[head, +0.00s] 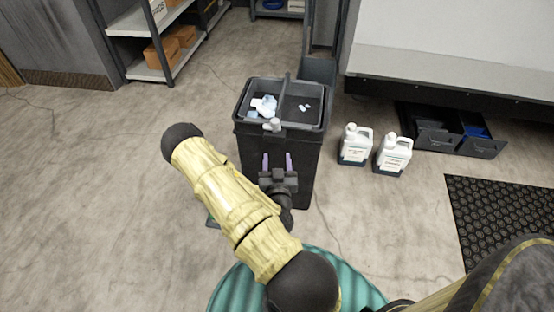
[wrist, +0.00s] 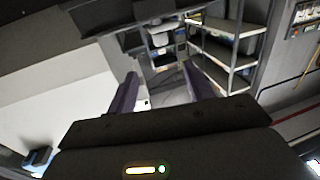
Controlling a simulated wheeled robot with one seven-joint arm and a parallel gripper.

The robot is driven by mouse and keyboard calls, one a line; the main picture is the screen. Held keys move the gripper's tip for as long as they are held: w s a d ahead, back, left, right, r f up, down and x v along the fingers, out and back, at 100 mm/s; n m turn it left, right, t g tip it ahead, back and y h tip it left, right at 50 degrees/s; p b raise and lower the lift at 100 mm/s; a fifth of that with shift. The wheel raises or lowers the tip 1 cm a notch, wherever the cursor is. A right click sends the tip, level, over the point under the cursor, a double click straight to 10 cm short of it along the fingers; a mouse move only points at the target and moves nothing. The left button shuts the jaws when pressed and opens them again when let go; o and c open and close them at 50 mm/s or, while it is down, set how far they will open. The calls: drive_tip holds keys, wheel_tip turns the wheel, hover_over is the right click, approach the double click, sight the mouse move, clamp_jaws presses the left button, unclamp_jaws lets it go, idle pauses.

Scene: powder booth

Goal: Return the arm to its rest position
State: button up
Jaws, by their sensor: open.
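My gripper (head: 277,162) shows in the head view in front of the dark bin, at the end of my yellow-sleeved arm. Its two purple fingers stand apart with nothing between them. In the wrist view my gripper (wrist: 160,92) is also open and empty, with shelving in the distance beyond the fingers. My arm is bent, with its elbow out to the left and the forearm folded back toward the bin. Whether the gripper touches the bin cannot be told.
The dark two-compartment bin (head: 264,128) holds pale crumpled items on the left and small pieces on the right. Two white jugs, one (head: 355,144) and another (head: 393,154), stand on the floor to its right. A black mat (head: 500,215) lies at right. Floor at left is clear.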

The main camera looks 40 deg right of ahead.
drive_tip(key=shift+w, duration=0.1)
idle(0.4)
drive_tip(key=w+a+r+g+y, duration=0.1)
drive_tip(key=w+a+g+y, duration=0.1)
drive_tip(key=a+g+y, duration=0.35)
drive_tip(key=w+a+r+g+y, duration=0.2)
drive_tip(key=a+g, duration=0.1)
drive_tip(key=a, duration=0.5)
drive_tip(key=s+a+r+n+g+y, duration=0.3)
drive_tip(key=s+a+r+n, duration=0.4)
drive_tip(key=s+a+r, duration=0.3)
wheel_tip(320, 180, up, 29)
drive_tip(key=p, duration=2.7)
drive_tip(key=shift+d+p, duration=0.3)
drive_tip(key=shift+p, duration=0.05)
drive_tip(key=shift+s+f, duration=0.1)
drive_tip(key=shift+f, duration=0.05)
